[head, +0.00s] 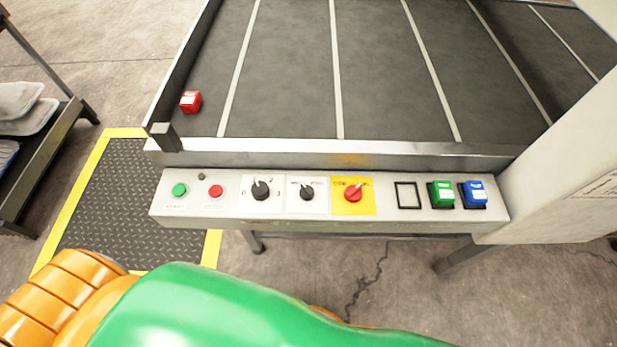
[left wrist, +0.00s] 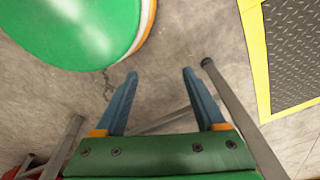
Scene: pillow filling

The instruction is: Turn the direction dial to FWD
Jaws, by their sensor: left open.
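The control panel (head: 230,215) runs along the front of the conveyor in the head view. It carries a black dial with a numbered scale (head: 261,190), a smaller black dial (head: 307,193) on a white plate, and a red dial (head: 353,194) on a yellow plate. The lettering is too small to read, so I cannot tell for sure which is the direction dial or its setting. My left gripper (left wrist: 159,72) is open and empty in the left wrist view, over the floor, with no dial between its fingers. My right gripper is not in view.
Green (head: 179,190) and red (head: 216,191) buttons sit at the panel's left. Green (head: 441,194) and blue (head: 474,194) blocks sit at its right beside an empty square frame (head: 407,195). A red block (head: 190,101) lies on the conveyor belt (head: 290,75). A rack (head: 50,150) stands left.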

